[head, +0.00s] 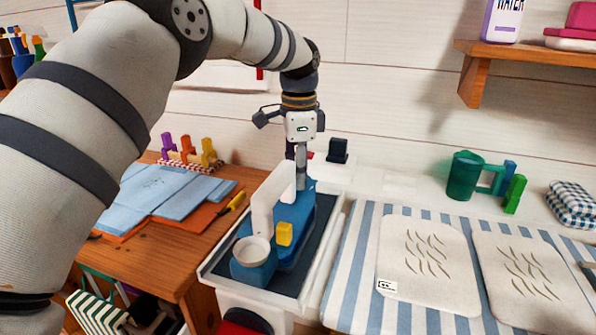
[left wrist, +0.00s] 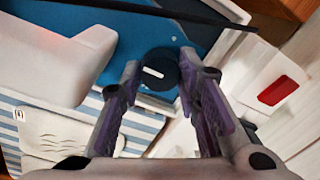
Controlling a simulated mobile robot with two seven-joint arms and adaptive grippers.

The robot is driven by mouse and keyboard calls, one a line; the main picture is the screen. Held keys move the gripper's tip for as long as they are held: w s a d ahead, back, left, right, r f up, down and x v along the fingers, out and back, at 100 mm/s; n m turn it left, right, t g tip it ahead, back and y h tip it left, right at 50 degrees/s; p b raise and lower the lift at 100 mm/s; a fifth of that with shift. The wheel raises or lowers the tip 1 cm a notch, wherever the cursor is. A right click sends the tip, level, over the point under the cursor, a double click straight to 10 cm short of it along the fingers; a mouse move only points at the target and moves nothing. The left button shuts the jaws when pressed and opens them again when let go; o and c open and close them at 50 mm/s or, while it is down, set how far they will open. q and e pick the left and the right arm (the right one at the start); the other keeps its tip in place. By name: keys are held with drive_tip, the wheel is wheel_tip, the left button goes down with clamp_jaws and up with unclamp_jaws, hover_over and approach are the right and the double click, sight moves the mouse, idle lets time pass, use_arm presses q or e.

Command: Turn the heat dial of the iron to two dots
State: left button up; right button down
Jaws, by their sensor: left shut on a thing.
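The iron (head: 296,240) is blue with a white handle (head: 262,215) and sits in a dark-lined white tray (head: 222,285). My left gripper (head: 301,178) reaches down at the iron's far end. In the left wrist view, the blue iron body (left wrist: 135,35) fills the upper part. A round dark heat dial (left wrist: 158,72) with a white bar mark lies between the purple fingertips of my left gripper (left wrist: 160,65), which is shut on it. The white bar is slightly tilted. In the head view the dial is hidden. My right gripper is not in view.
A striped ironing cloth (head: 350,265) with two pale patterned pads (head: 428,250) lies to the right. A green mug (head: 463,175) stands behind it. A shelf (head: 520,52) juts out upper right.

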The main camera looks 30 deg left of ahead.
use_arm(q)
drive_tip(key=shift+f, duration=0.1)
drive_tip(key=o, duration=0.9)
drive_tip(key=shift+d, duration=0.1)
wheel_tip(320, 180, up, 12)
drive_tip(key=shift+s+d, duration=0.15)
